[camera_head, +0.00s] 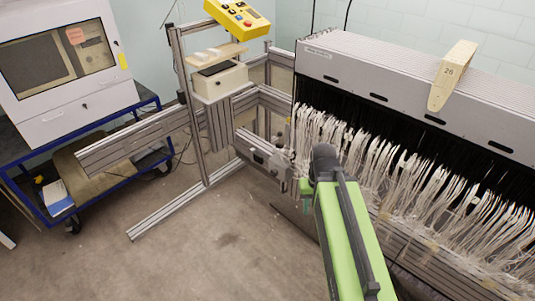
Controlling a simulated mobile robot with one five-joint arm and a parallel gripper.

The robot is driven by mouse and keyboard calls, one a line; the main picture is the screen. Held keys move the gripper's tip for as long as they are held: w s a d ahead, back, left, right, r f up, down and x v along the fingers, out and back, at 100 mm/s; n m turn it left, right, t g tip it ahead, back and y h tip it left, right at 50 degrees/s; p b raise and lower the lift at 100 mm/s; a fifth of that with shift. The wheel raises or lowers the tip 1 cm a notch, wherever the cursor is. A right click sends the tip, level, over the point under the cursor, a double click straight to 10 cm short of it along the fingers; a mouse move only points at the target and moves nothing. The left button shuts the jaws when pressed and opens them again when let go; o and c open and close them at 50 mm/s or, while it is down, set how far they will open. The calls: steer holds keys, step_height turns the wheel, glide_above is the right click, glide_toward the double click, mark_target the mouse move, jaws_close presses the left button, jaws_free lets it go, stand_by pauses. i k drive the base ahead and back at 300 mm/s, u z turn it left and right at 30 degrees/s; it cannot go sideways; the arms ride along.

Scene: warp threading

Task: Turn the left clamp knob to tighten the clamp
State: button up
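A metal rail (258,150) runs along the lower left end of the loom, with small dark fittings on it close to the thread ends. The left clamp and its knob appear to be among these fittings, but the knob is too small and cluttered to pick out. My green and black arm (345,232) reaches up from the bottom to this spot. Its dark wrist (324,160) is just right of the rail's end, in front of the threads. My gripper's fingers cannot be made out there, and I cannot tell whether they touch the knob.
White warp threads (400,185) hang in a long row along the grey loom housing (400,85). A wooden block marked 26 (453,75) sits on top. An aluminium frame (195,100) and a blue cart (75,170) stand at left. The floor (225,250) at lower middle is clear.

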mark_target(274, 173)
steer(key=i, duration=1.25)
steer(key=z, duration=0.05)
steer(key=k, duration=0.1)
steer(key=u, duration=2.75)
steer(key=k, duration=0.6)
steer(key=z, duration=0.2)
steer(key=i, duration=0.6)
steer(key=u, duration=0.1)
